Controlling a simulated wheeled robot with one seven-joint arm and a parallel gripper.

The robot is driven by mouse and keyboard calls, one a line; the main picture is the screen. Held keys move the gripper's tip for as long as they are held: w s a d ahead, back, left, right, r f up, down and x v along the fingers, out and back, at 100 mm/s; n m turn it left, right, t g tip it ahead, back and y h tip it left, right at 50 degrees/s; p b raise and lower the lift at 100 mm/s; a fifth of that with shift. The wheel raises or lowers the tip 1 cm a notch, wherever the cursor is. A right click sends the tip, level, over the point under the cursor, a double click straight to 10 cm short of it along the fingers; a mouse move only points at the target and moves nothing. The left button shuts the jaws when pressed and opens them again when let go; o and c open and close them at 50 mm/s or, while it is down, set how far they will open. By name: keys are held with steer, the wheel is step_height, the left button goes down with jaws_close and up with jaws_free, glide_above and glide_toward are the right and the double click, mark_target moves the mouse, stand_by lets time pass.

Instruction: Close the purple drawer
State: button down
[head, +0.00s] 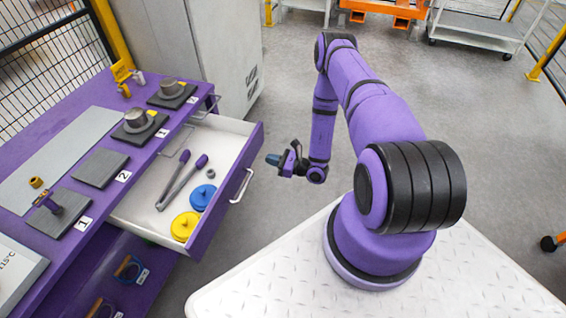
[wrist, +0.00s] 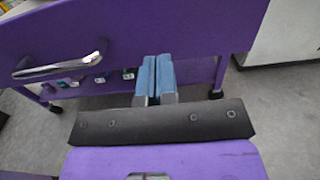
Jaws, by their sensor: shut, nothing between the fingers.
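The purple drawer (head: 224,190) is pulled far out of the purple bench in the head view. Its white inside holds tongs (head: 176,180), a yellow lidded disc (head: 184,226), a blue disc (head: 202,196) and a small grey ring (head: 210,173). Its silver handle (head: 241,186) is on the outer front. My gripper (head: 272,159) is shut and empty, to the right of the drawer front and apart from the handle. In the wrist view the blue fingertips (wrist: 154,76) are together before the purple front (wrist: 190,28), with the handle (wrist: 60,62) to their left. Contact cannot be told.
The bench top (head: 75,140) carries numbered dark pads with grey parts. A grey cabinet (head: 195,50) stands behind the drawer. Open grey floor (head: 300,95) lies beyond my arm. White carts and an orange frame (head: 390,10) stand at the back.

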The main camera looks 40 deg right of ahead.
mark_target(252, 154)
steer(key=shift+x, duration=2.9)
steer(key=x, duration=3)
steer(key=shift+w+a+r, duration=0.15)
